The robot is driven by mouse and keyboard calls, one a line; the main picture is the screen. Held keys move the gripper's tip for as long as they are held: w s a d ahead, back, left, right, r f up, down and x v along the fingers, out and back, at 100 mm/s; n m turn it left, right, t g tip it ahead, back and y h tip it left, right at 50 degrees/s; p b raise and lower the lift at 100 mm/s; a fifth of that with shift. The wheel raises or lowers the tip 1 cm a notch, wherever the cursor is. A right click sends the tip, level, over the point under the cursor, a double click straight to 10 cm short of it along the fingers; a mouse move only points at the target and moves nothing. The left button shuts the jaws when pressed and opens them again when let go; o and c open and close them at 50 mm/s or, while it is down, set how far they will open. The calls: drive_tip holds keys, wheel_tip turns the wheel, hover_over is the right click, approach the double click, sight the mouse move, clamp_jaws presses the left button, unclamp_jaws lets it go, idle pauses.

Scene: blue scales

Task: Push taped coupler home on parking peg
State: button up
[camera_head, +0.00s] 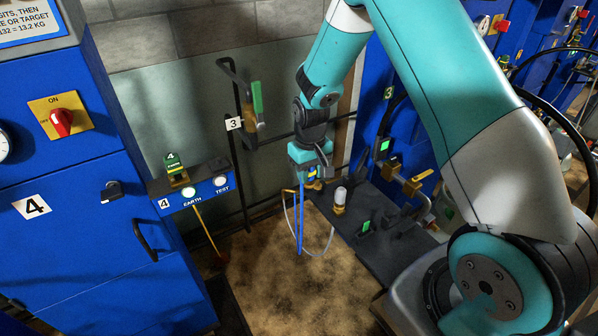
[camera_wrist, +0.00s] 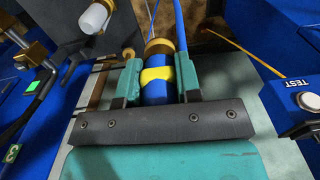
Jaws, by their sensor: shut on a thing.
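My gripper (camera_wrist: 160,70) is shut on a blue cylindrical coupler (camera_wrist: 155,92) with a yellow tape band and a brass end, one teal finger on each side. In the head view my gripper (camera_head: 313,174) hangs in mid-picture, with the coupler's brass end just showing. A blue hose (camera_head: 299,232) hangs down from there. A white-topped brass post (camera_head: 340,199) stands on the dark bench, apart from the coupler; it also shows at upper left in the wrist view (camera_wrist: 96,17). I cannot tell whether this post is the parking peg.
A blue cabinet marked 4 (camera_head: 60,212) stands at left, with an EARTH/TEST box (camera_head: 196,196) beside it. The dark bench (camera_head: 376,250) bears brass valves and a green-tagged part (camera_head: 366,226). A pale looped line hangs near the blue hose. The brown floor patch (camera_head: 290,290) is mostly clear.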

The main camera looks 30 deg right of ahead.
drive_tip(key=w+d+f+b, duration=0.2)
drive_tip(key=w+d, duration=0.7)
drive_tip(key=shift+w+d+f, duration=0.25)
drive_tip(key=shift+w+f, duration=0.1)
drive_tip(key=shift+f, duration=0.05)
drive_tip(key=shift+f+b, duration=2)
drive_tip(key=shift+f, duration=0.9)
drive_tip(key=shift+f+b, duration=1.2)
drive_tip(key=shift+f, duration=0.8)
drive_tip(key=o, duration=1.1)
wheel_tip(320, 180, up, 18)
drive_tip(key=b, duration=0.1)
drive_tip(key=shift+f, duration=0.25)
drive_tip(key=shift+a, duration=0.1)
